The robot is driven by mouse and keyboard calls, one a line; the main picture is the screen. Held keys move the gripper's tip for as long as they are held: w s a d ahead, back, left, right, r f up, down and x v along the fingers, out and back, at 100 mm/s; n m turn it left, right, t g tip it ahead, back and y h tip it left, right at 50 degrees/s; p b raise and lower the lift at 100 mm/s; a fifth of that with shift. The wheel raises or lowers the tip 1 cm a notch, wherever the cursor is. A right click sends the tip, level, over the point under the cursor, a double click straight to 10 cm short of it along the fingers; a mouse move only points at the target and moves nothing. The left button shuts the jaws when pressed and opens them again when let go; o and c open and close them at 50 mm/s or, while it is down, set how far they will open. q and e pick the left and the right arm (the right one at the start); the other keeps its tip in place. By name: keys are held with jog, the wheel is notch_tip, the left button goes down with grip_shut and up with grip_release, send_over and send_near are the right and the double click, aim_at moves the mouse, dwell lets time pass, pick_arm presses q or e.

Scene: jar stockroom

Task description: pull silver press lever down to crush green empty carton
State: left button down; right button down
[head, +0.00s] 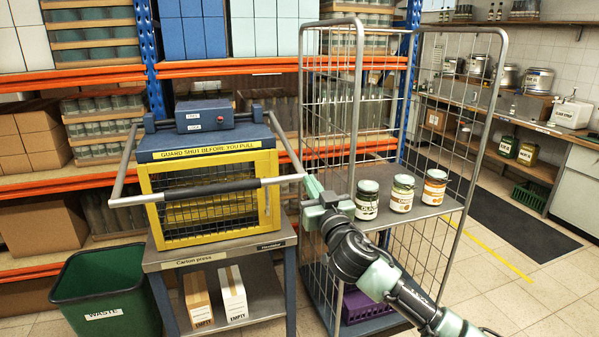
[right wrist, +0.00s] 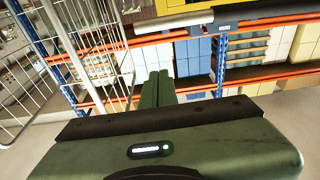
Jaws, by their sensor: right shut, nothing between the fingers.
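The carton press (head: 207,190) has a blue top and a yellow-framed mesh guard, which looks closed. Its silver lever (head: 279,182) is a U-shaped bar with a dark grip, lying across the front of the guard at about mid-height. The lever also shows at the top of the right wrist view (right wrist: 170,24). My right gripper (head: 311,182) is shut and empty beside the lever's right end; contact is unclear. It also shows in the right wrist view (right wrist: 158,75). My left gripper is out of view.
A wire cage trolley (head: 440,205) with several labelled jars stands right of the press. Brown (head: 197,303) and white (head: 232,296) cartons marked EMPTY sit on the press stand's lower shelf. A green waste bin (head: 105,290) stands at left.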

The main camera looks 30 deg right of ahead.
jog(key=r+p, duration=0.2)
send_over(299, 178)
jog(key=a+r+v, duration=0.1)
jog(key=v, duration=0.3)
jog(key=shift+w+d+f, duration=0.1)
jog(key=shift+w+f, duration=0.15)
jog(key=shift+f, duration=0.55)
jog(key=shift+w+d+f, duration=0.15)
jog(key=shift+w+f, duration=0.1)
jog(key=shift+f, duration=0.55)
jog(key=shift+w+d+f, duration=0.1)
jog(key=shift+w+f, duration=0.15)
jog(key=shift+f, duration=0.55)
